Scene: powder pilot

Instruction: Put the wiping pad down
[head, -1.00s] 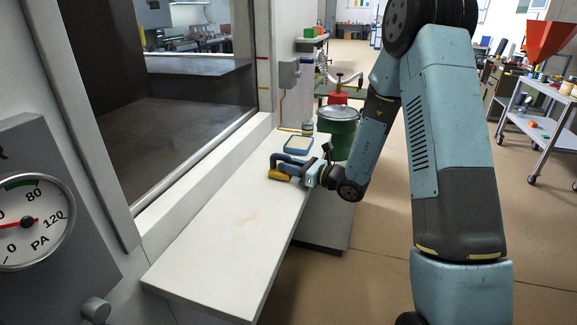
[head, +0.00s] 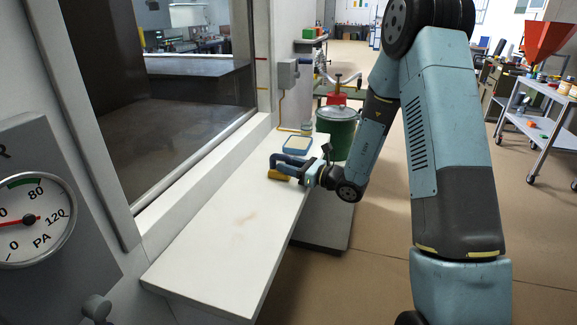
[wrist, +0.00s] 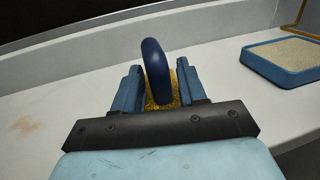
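The wiping pad (head: 281,175) is a yellow pad with a blue handle (head: 291,160). It appears to rest on the white bench (head: 225,235), near the far end. In the wrist view the dark blue handle (wrist: 156,72) stands between my two fingers, with the yellow pad (wrist: 175,90) showing below it. My gripper (wrist: 160,88) is open around the handle, with narrow gaps showing beside it. In the head view my gripper (head: 309,172) reaches the pad from the right. The underside of the pad is hidden.
A blue tray with a pale filling (head: 298,144) lies beyond the pad; it also shows at right in the wrist view (wrist: 283,67). A faint brown stain (head: 246,218) marks the bench. A window wall borders the left; a green drum (head: 337,130) stands behind. The near bench is clear.

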